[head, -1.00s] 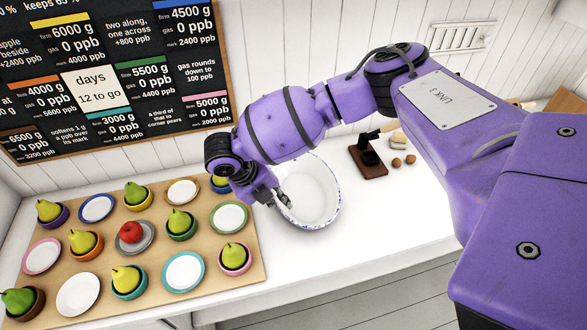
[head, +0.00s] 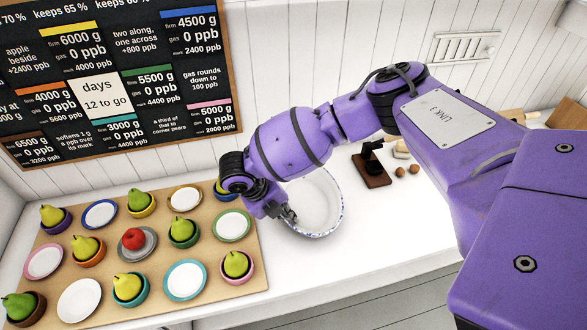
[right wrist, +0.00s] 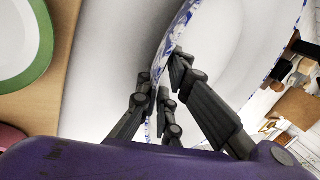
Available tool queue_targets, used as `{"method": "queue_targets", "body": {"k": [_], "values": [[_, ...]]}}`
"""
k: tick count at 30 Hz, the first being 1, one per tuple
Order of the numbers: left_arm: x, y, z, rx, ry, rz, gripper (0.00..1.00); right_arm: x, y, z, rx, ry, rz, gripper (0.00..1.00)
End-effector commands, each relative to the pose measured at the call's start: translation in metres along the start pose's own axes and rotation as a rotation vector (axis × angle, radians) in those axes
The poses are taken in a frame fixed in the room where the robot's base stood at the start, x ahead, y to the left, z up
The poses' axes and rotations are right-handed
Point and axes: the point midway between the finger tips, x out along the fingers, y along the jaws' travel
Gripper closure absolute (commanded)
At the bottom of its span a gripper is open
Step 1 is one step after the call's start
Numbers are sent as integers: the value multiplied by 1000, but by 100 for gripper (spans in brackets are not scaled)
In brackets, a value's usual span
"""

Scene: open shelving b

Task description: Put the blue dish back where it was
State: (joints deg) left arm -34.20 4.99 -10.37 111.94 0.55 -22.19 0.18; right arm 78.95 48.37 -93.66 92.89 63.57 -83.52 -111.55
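A white bowl (head: 322,205) with a blue-speckled rim stands on the white counter to the right of the fruit board. My right gripper (head: 288,215) is low at its left edge. In the right wrist view the bowl's rim (right wrist: 176,32) runs down between the fingers (right wrist: 160,82). The fingers look apart, and firm contact on the rim does not show. On the board, a white plate with a blue rim (head: 100,214) is empty. A small blue cup (head: 223,193) with a pear is partly hidden behind my right wrist. My left gripper is out of view.
The tan board (head: 214,274) holds several pears in coloured cups, a red apple (head: 133,239) on a grey dish, and several empty plates. A dark stand (head: 374,168) and small brown items (head: 407,171) sit right of the bowl. The front counter is clear.

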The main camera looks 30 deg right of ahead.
Motion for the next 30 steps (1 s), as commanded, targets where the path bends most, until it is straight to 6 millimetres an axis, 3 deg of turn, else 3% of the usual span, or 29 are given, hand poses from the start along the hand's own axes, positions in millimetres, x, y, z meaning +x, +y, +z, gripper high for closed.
{"method": "queue_targets", "body": {"k": [8, 16, 25, 30], "values": [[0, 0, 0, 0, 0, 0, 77, -1, 1, -1, -4, 2, 3, 100], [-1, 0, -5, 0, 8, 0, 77, -29, -13, 1, -1, -3, 2, 100], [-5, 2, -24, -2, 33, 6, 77, -85, -50, -52, 0, -6, 2, 100], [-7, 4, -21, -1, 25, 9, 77, -94, -62, -94, -2, 0, 1, 100]]}}
